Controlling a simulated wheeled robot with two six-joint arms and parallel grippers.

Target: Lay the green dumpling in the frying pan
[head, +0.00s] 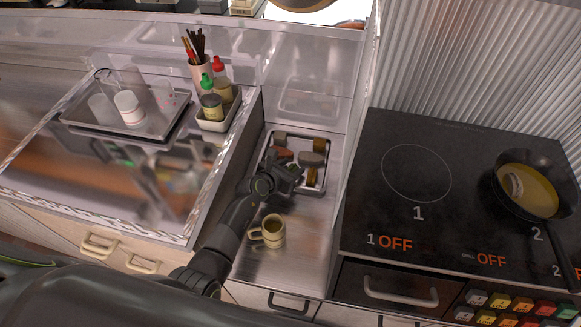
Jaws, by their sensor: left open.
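The frying pan (545,207) sits on the right burner area of the black cooktop. It has a yellow-brown inside, and a small pale and brown piece (514,185) lies at its left side. A metal tray (323,148) on the counter holds several small pieces, among them a grey-brown one (311,159) and a brownish one (280,139). I cannot tell any of them clearly as green. My left gripper (291,172) is open over the near left part of the tray and hides part of it. My right gripper is not in view.
A beige mug (270,232) stands on the counter just in front of the tray, close to my left arm. A clear panel and a caddy with bottles (217,117) stand left of it. The left burner (417,172) is empty.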

